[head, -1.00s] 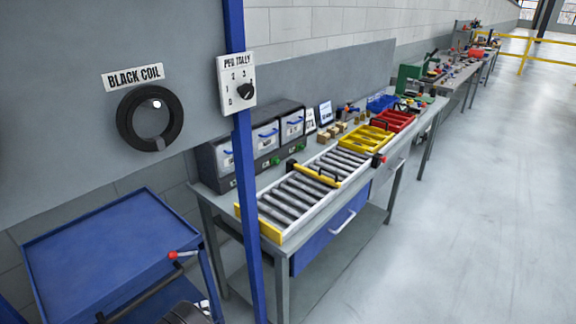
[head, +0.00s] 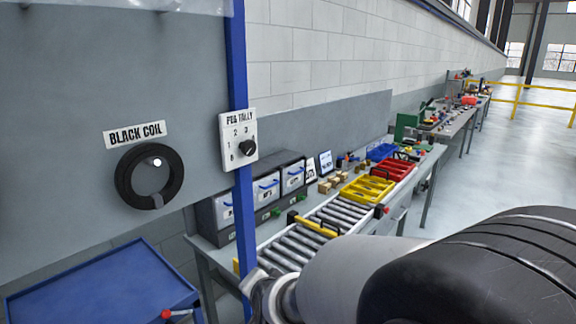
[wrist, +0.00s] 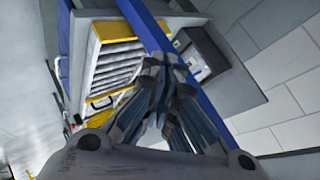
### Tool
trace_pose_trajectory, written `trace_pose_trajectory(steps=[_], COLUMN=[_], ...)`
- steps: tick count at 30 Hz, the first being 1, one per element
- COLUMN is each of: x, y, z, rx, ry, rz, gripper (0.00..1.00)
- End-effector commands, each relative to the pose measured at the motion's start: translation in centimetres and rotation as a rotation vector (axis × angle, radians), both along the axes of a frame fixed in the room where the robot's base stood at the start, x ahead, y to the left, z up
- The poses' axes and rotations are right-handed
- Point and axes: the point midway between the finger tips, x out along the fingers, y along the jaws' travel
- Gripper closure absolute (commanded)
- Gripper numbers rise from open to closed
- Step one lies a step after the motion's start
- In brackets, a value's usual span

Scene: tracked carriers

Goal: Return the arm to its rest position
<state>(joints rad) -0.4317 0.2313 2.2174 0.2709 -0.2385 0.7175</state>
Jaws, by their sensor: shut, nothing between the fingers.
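My gripper (wrist: 163,72) shows in the wrist view with its fingers together and nothing between them. It is in the air, with the blue post (wrist: 140,22) and the roller conveyor (wrist: 118,62) behind it. In the head view my arm fills the lower right and covers the near part of the conveyor (head: 290,248). The gripper's fingers are not visible in the head view.
A black coil (head: 128,178) hangs on the grey panel, left of the blue post (head: 240,75) bearing the peg tally dial (head: 229,153). A blue cart (head: 95,285) stands below. Yellow (head: 366,190) and red trays lie on the bench. The floor at right is open.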

Motion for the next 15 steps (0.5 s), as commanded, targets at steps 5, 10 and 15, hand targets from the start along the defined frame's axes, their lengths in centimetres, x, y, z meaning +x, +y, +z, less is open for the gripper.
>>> trace_pose_trajectory(steps=[5,10,15], x=[-6.1,-14.0,-22.4], y=[-7.3,-13.6,-18.6], z=[4.7,6.6,6.8], rx=[-0.188,-0.378,-0.535], ry=[0.066,0.153,0.256], rz=[0.108,0.220,0.317], gripper=[1.00,1.00,1.00])
